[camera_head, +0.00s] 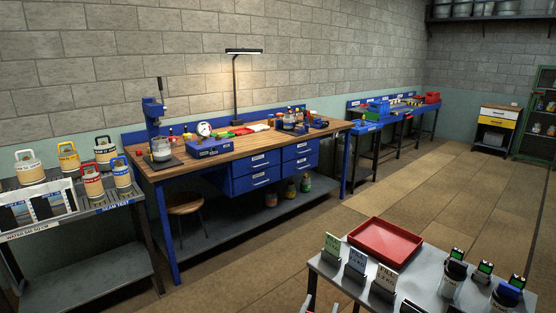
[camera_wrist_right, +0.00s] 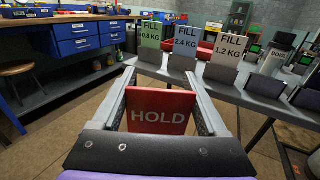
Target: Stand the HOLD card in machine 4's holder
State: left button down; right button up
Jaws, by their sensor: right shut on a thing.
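The red HOLD card (camera_wrist_right: 160,112) is between the fingers of my right gripper (camera_wrist_right: 160,84) in the right wrist view, its lettering upright and facing the camera. The fingers are shut on it, and it is held in front of the grey table, apart from the holders. Only the tips of this gripper (camera_head: 321,304) show at the bottom of the head view. A dark holder (camera_wrist_right: 306,92) with no card visible stands at the right of the wrist view. No machine number is readable, so I cannot tell which holder is machine 4's. My left gripper is not in view.
Holders carry a green FILL 0.8 KG card (camera_wrist_right: 150,35), a blue FILL 2.4 KG card (camera_wrist_right: 184,40) and a grey FILL 1.2 KG card (camera_wrist_right: 229,49). A red tray (camera_head: 384,242) and several dark devices (camera_head: 455,268) share the table. Floor (camera_head: 270,262) is clear left of it.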

jog(key=shift+n+t+y, duration=0.3)
jog(key=shift+n+y, duration=0.3)
jog(key=shift+y, duration=0.3)
jog(key=a+f, duration=0.1)
jog(key=a, duration=0.1)
jog(key=a+f, duration=0.1)
jog(key=a, duration=0.1)
jog(key=shift+s+f, duration=0.1)
jog(key=shift+f, duration=0.3)
jog(key=shift+d, duration=0.1)
